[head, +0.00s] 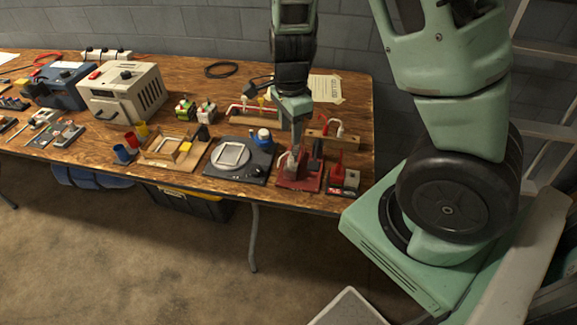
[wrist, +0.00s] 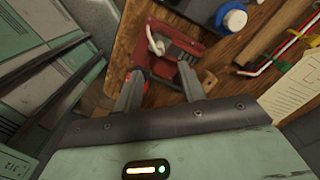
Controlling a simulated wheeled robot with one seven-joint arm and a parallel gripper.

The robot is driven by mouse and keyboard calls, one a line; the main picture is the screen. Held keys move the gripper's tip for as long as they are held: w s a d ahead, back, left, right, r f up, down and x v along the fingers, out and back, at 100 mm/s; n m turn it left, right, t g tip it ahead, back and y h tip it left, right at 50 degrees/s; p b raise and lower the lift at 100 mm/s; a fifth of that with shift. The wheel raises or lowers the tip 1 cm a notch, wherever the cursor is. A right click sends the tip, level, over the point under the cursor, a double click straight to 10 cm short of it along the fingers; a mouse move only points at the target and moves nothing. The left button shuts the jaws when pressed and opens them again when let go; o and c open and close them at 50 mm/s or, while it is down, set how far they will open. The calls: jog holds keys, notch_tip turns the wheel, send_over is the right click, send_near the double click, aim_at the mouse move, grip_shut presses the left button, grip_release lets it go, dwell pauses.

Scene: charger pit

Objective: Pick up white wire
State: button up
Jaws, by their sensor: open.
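Two pale wires show in the head view. One white wire (head: 340,129) stands by the wooden block right of my arm, next to a red one. Another whitish strand lies among red and yellow wires on the rear rack; these wires show at the right of the wrist view (wrist: 296,38). My gripper (wrist: 159,82) is open and points down by the red-based fixture (head: 299,184), which also shows in the wrist view (wrist: 185,45). A small white piece (wrist: 156,41) sits on that fixture, beyond the fingertips. Nothing is clearly held; the arm hides part of the fixture.
The wooden rear rack (head: 255,128) and a paper sheet (head: 325,88) lie behind.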

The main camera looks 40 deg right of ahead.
aim_at(291, 157)
notch_tip(291, 157, down, 10)
jog(key=shift+f+b, duration=0.2)
jog(key=shift+b, duration=0.75)
jog(key=shift+c, duration=0.3)
grip_shut()
